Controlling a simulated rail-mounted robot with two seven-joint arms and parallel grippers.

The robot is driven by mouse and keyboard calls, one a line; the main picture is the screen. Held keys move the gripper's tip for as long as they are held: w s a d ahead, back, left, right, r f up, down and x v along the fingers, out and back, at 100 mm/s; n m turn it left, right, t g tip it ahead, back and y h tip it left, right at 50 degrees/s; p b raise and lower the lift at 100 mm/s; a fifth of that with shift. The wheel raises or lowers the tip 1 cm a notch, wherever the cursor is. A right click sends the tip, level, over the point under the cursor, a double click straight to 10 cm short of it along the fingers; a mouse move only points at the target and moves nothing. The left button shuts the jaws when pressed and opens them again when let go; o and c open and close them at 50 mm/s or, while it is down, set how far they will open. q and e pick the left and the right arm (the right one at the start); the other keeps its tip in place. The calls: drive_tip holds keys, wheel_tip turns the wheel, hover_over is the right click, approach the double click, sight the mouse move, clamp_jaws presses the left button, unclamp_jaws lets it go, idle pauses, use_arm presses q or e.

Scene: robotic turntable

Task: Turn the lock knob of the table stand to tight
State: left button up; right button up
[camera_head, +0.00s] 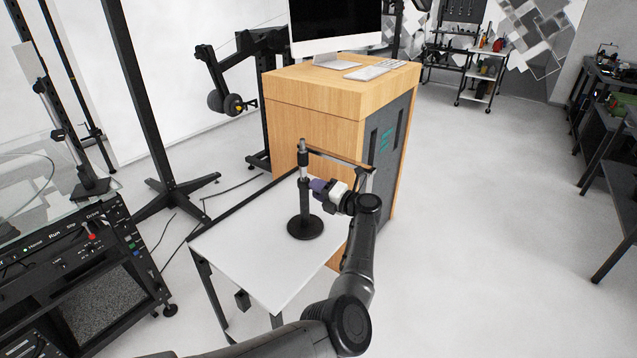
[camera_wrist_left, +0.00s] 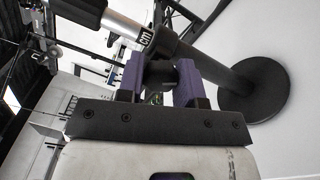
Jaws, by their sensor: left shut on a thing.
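The table stand (camera_head: 305,228) stands upright on the white side table, with a round black base and a black post topped by a silver section. In the left wrist view the stand (camera_wrist_left: 255,92) appears tilted, with its silver tube marked "cm". My left gripper (camera_head: 314,184) is at the side of the post at mid-height. Its purple fingers (camera_wrist_left: 159,78) are shut on the dark lock knob (camera_wrist_left: 160,72), one finger on each side. The knob is mostly hidden by the gripper in the head view. My right gripper is in neither view.
The white table (camera_head: 245,255) has free room around the stand's base. A wooden cabinet (camera_head: 315,120) with a monitor (camera_head: 335,25) and keyboard (camera_head: 370,70) stands just behind. A thin bar (camera_head: 335,158) extends from the stand's top to the right, above my gripper.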

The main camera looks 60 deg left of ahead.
use_arm(q)
drive_tip(key=m+p, duration=0.2)
drive_tip(key=m, duration=0.2)
drive_tip(key=shift+r+p, duration=0.15)
drive_tip(key=shift+p, duration=0.15)
drive_tip(key=shift+m+p, duration=0.55)
drive_tip(key=shift+m, duration=0.65)
drive_tip(key=o, duration=0.9)
drive_tip(key=v, duration=1.4)
drive_tip(key=shift+s, duration=0.1)
